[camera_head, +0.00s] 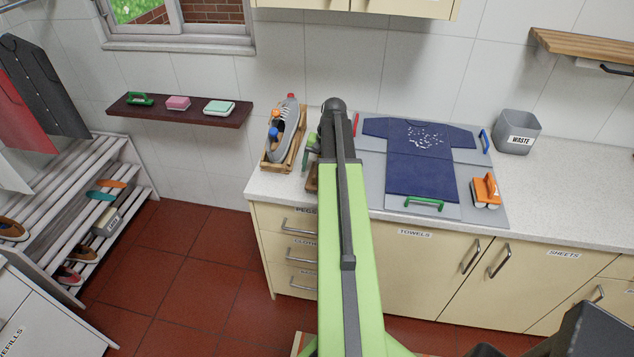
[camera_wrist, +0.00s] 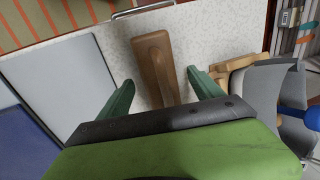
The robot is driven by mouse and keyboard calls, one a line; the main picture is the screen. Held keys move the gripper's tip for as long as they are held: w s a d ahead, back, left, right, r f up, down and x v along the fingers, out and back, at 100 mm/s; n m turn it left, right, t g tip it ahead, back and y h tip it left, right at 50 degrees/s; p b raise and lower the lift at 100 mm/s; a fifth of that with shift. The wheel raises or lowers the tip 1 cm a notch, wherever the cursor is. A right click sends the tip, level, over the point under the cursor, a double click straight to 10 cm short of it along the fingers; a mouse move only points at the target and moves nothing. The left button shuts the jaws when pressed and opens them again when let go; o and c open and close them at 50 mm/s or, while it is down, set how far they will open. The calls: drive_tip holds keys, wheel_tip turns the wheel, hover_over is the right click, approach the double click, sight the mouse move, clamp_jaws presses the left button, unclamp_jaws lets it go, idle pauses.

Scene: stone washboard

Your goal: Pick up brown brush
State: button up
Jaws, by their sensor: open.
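The brown brush (camera_wrist: 152,62) lies on the speckled counter in the wrist view, its long wooden body pointing away from me. My gripper (camera_wrist: 161,78) is open, with one green finger to each side of the brush and visible gaps between. The near end of the brush is hidden behind my gripper's body. In the head view, only a small brown part of the brush (camera_head: 312,180) shows left of my arm, which hides the rest. One green finger of my gripper (camera_head: 312,147) shows above it.
To the right, a grey folding board (camera_head: 375,155) holds a navy shirt (camera_head: 420,170).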

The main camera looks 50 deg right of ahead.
drive_tip(key=f, duration=0.1)
drive_tip(key=f+b, duration=0.1)
drive_tip(key=f, duration=0.1)
drive_tip(key=shift+w+a+b, duration=0.1)
drive_tip(key=shift+w+b, duration=0.15)
drive_tip(key=shift+b, duration=0.1)
drive_tip(key=shift+r, duration=0.15)
drive_tip(key=shift+c, duration=0.5)
drive_tip(key=c, duration=1.4)
drive_tip(key=shift+r+p, duration=0.1)
drive_tip(key=shift+p, duration=0.2)
wheel_tip(320, 180, up, 4)
drive_tip(key=p, duration=0.4)
drive_tip(key=shift+r, duration=0.2)
drive_tip(key=s+d+r+p, duration=0.2)
drive_tip(key=s, duration=0.1)
drive_tip(key=s+d+r+p, duration=0.2)
drive_tip(key=s, duration=0.1)
drive_tip(key=s+d+r+p, duration=0.2)
drive_tip(key=s+d, duration=0.1)
drive_tip(key=shift+s+r+p, duration=0.1)
drive_tip(key=shift+r+p, duration=0.1)
drive_tip(key=shift+p, duration=0.2)
